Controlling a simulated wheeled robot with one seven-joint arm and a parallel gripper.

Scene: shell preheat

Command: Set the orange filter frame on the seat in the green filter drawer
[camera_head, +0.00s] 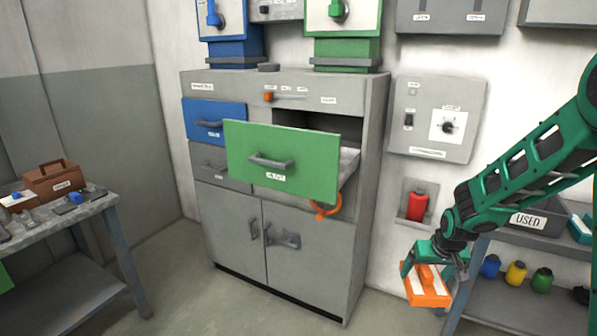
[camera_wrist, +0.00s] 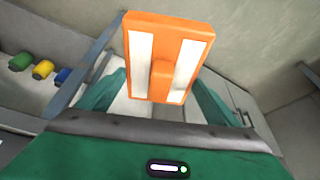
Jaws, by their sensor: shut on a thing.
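The orange filter frame (camera_head: 428,287), with white panels and a raised orange grip bar, is held in my gripper (camera_head: 432,270) at the lower right of the head view. In the wrist view the frame (camera_wrist: 166,58) sits between the two green fingers (camera_wrist: 160,92), which are shut on its middle bar. The green filter drawer (camera_head: 285,160) is pulled out of the grey cabinet at centre. My gripper is to the right of the drawer and lower in the picture, well apart from it. The drawer's front hides most of its inside, so the seat cannot be made out.
The grey cabinet (camera_head: 290,245) has a closed blue drawer (camera_head: 215,121) at left. An orange ring-like part (camera_head: 325,210) shows below the green drawer. A shelf with a "USED" bin (camera_head: 527,219) and several coloured bottles stands at right. A workbench (camera_head: 85,215) is at left.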

